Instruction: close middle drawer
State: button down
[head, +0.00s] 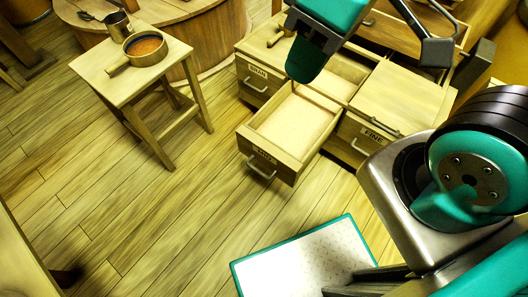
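The middle drawer (294,118) of the wooden drawer unit (402,97) is pulled out toward the front, showing its pale, empty-looking inside. Its front (268,156) carries a small label that I cannot read clearly and a metal bar handle (261,168). The drawer marked BRAN (257,74) is to its left, and the one marked FINE (371,137) is to its right. My teal arm end hangs above and behind the open drawer, apart from its front. Dark angular parts of my gripper (455,57) seem to show over the unit's right side; I cannot make out the opening between fingertips.
A wooden stool (136,80) at left bears a pan (145,49) of brown contents and a metal cup (118,25). A teal-edged pale panel (305,262) lies low in front. Plank floor (190,200) before the drawer is clear. A round wooden structure (205,40) stands behind the stool.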

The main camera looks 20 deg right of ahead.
aim_at(285, 136)
jog(key=z, duration=0.7)
jog(key=k, duration=0.7)
jog(key=u, duration=1.1)
jog(key=i, duration=0.5)
jog(key=z, duration=0.05)
